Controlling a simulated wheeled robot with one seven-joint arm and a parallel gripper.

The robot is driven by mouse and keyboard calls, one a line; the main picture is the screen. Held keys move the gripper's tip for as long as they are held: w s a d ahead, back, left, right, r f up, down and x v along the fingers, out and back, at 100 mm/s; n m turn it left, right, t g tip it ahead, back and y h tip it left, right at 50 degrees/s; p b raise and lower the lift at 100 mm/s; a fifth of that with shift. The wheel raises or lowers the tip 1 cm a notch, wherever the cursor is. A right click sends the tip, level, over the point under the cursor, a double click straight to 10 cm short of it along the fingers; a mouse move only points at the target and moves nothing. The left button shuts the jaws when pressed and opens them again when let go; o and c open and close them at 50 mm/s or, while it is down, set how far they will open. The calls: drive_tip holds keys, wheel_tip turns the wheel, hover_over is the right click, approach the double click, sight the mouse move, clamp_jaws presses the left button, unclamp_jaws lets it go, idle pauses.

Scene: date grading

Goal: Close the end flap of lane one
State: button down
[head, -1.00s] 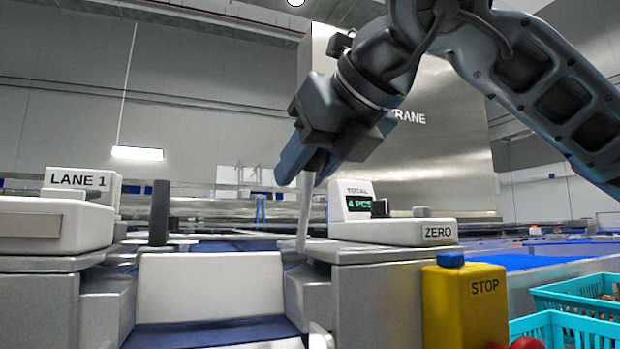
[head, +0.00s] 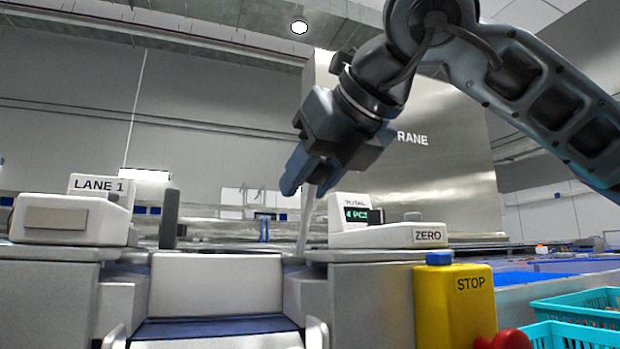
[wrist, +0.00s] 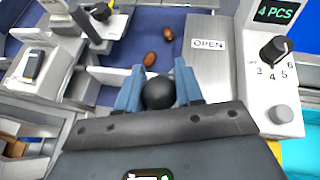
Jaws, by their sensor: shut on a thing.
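My gripper (head: 305,178) is shut on the black ball knob (wrist: 158,92) of a lever. The lever's pale rod (head: 304,228) runs down from my fingers in the head view, beside the right-hand housing. A plate marked OPEN (wrist: 208,44) lies to the right of the knob in the wrist view. Lane one has a LANE 1 sign (head: 98,185) at the left. A pale panel (head: 215,284) stands across the front of the lane; I cannot tell for sure if it is the end flap. Two brown dates (wrist: 167,33) lie on the blue belt (wrist: 195,18).
A counter reading 4 PCS (head: 356,214) and a ZERO box (head: 388,235) stand right of the lever. A yellow STOP box (head: 455,310) with a red button is at front right. Teal crates (head: 575,310) stand beyond it. A dark post (head: 169,220) rises left of the lane.

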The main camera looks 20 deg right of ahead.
drive_tip(key=shift+a+r, duration=0.15)
drive_tip(key=c, duration=0.8)
unclamp_jaws()
drive_tip(key=shift+o, duration=0.2)
drive_tip(key=p+v, duration=0.1)
drive_tip(key=v, duration=0.6)
drive_tip(key=shift+s+p, duration=0.35)
drive_tip(key=shift+s, duration=0.05)
